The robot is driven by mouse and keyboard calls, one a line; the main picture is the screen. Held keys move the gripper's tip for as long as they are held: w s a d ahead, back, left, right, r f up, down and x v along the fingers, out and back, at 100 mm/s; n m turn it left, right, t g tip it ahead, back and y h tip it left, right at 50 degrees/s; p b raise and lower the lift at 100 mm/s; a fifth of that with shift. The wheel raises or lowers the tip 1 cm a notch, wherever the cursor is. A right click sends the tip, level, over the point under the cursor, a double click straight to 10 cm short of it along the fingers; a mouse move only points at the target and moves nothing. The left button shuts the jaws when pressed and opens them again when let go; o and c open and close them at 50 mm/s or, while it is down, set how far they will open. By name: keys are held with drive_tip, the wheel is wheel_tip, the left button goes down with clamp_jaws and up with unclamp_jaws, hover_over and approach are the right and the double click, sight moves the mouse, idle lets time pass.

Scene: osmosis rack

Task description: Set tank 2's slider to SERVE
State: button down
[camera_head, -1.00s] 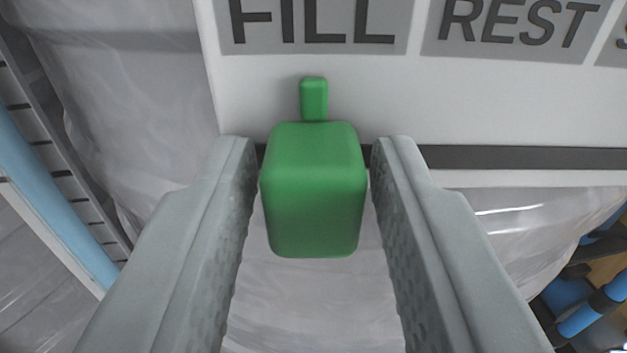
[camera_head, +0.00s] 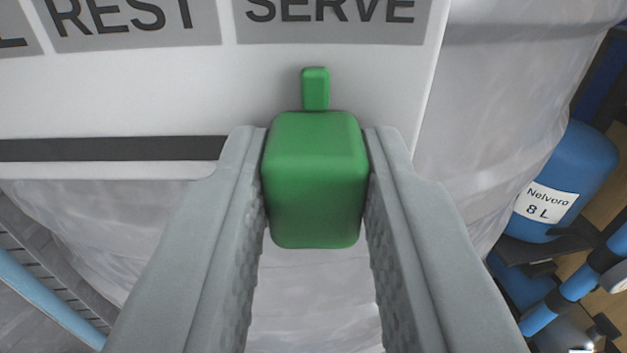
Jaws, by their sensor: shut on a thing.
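The green slider knob (camera_head: 315,185) sits between the two grey fingers of my gripper (camera_head: 315,190), which is shut on it. Its narrow green pointer (camera_head: 316,88) sticks up from the knob and points at the SERVE label (camera_head: 335,15), below the left-middle of that label. The white slider panel (camera_head: 120,105) carries the REST label (camera_head: 130,20) to the left, and part of another label is cut off at the left edge. The dark slot (camera_head: 110,149) runs left from the knob. The slot's right end is hidden behind my gripper. No tank number is readable.
The panel's right edge is just right of the knob. Behind it is a clear plastic-like wrapped surface (camera_head: 490,110). A blue tank labelled "Nelvoro 8 L" (camera_head: 575,175) and blue pipes (camera_head: 570,300) are at the right. A light blue tube (camera_head: 45,300) is at lower left.

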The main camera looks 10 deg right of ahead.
drive_tip(key=shift+d, duration=0.35)
drive_tip(key=c, duration=1.2)
unclamp_jaws()
drive_tip(key=shift+d, duration=0.15)
drive_tip(key=shift+s, duration=0.1)
drive_tip(key=s+a, duration=0.2)
drive_tip(key=s, duration=1.5)
drive_tip(key=shift+a, duration=0.4)
